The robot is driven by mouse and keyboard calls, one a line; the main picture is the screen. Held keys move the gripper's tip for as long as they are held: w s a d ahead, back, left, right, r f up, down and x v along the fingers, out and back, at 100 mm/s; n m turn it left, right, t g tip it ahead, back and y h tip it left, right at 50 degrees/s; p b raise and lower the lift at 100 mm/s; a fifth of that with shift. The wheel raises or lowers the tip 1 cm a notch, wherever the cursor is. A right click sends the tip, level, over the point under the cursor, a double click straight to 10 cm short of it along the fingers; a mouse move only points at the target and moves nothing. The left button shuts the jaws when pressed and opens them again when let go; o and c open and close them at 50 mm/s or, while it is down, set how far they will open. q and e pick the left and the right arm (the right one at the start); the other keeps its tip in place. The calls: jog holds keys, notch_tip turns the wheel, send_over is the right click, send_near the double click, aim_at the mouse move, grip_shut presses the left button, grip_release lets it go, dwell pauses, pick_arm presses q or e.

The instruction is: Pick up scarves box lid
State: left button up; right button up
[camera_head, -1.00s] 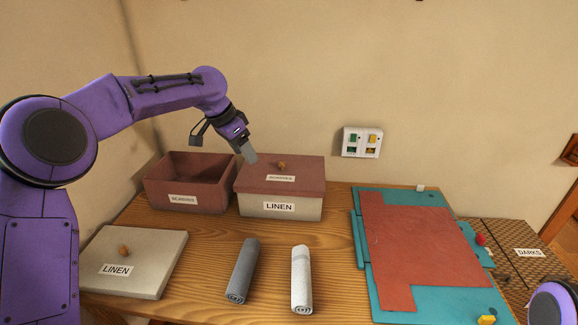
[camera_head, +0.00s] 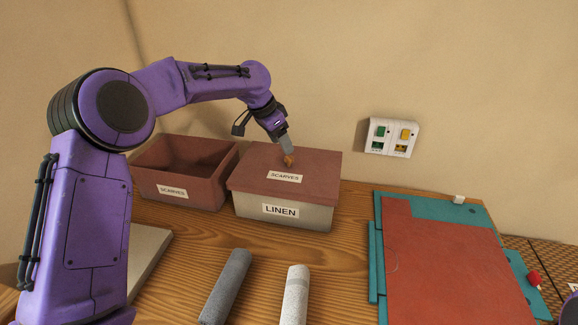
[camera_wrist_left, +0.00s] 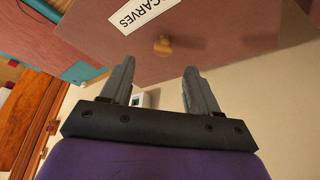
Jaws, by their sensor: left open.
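The reddish-brown scarves box lid (camera_head: 300,172), labelled SCARVES, lies on top of the pale linen box (camera_head: 312,213). Its small wooden knob (camera_head: 289,160) shows just below my left gripper (camera_head: 286,148). In the left wrist view the lid (camera_wrist_left: 210,30) is close ahead, and the knob (camera_wrist_left: 162,46) lies just beyond the fingertips, in line with the gap between them. My left gripper (camera_wrist_left: 158,68) is open with nothing between its fingers. The open reddish scarves box (camera_head: 195,193) stands to the left without a lid. My right gripper is out of view.
The linen lid, a pale slab (camera_head: 150,255), lies at front left, partly behind my left arm. Grey (camera_head: 227,285) and white (camera_head: 296,293) rolled cloths lie in front. A teal board with red cloth (camera_head: 440,255) lies right. A switch panel (camera_head: 392,136) is on the wall.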

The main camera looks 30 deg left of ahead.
aim_at(288, 158)
pick_arm(q)
jog(key=x, duration=0.4)
jog(key=p+x, duration=0.1)
jog(key=x, duration=0.2)
jog(key=shift+w+a, duration=0.2)
jog(key=shift+a, duration=0.1)
jog(key=shift+s+r, duration=0.35)
jog(key=shift+s, duration=0.05)
jog(key=shift+c, duration=0.3)
jog(key=shift+w+f, duration=0.1)
grip_shut()
